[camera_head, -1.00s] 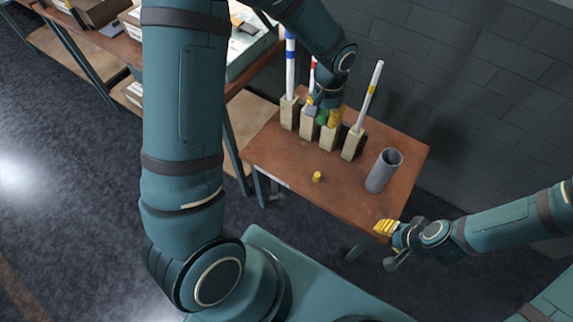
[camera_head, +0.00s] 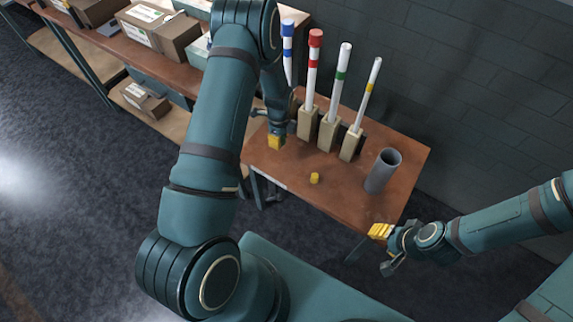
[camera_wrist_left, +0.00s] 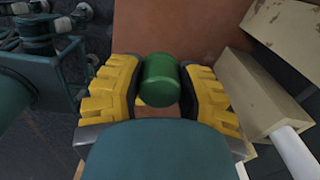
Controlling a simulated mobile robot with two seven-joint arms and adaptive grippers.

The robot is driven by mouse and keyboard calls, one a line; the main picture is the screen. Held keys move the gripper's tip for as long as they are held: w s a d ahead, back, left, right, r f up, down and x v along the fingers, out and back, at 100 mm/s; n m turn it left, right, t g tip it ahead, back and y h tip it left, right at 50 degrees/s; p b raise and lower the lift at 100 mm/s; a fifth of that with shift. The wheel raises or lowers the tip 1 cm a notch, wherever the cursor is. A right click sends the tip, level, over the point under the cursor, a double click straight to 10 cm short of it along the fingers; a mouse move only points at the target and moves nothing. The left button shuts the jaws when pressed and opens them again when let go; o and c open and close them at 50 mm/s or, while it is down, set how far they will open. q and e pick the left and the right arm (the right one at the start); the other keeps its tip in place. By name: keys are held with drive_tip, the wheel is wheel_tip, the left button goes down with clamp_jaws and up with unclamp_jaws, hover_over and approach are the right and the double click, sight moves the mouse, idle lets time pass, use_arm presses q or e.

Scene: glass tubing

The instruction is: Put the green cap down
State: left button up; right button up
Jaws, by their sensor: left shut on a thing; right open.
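The green cap (camera_wrist_left: 160,80) is a short cylinder held between the two yellow finger pads of my left gripper (camera_wrist_left: 160,88) in the left wrist view. In the head view my left gripper (camera_head: 276,142) is over the left part of the brown table (camera_head: 290,165), left of the tube stands, and the cap is hidden there. I cannot tell whether the cap touches the table. My right gripper (camera_head: 382,243) is open and empty, off the table's front right corner.
White tubes with blue (camera_head: 288,55), red (camera_head: 313,65), green (camera_head: 338,85) and yellow (camera_head: 367,95) bands stand in a row at the back, several in wooden blocks. A yellow cap (camera_head: 314,178) and a grey cylinder (camera_head: 383,171) stand on the table. The front left tabletop is clear.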

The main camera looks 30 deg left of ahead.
sight(278, 159)
use_arm(q)
drive_tip(key=shift+m, duration=0.6)
drive_tip(key=f, duration=0.4)
drive_tip(key=f+b, duration=0.1)
drive_tip(key=f, duration=0.2)
drive_tip(key=a+f, duration=0.1)
drive_tip(key=f, duration=0.3)
drive_tip(key=shift+s+f+b, duration=0.1)
drive_tip(key=shift+f+b, duration=0.2)
drive_tip(key=shift+f, duration=0.15)
drive_tip(key=o, duration=0.7)
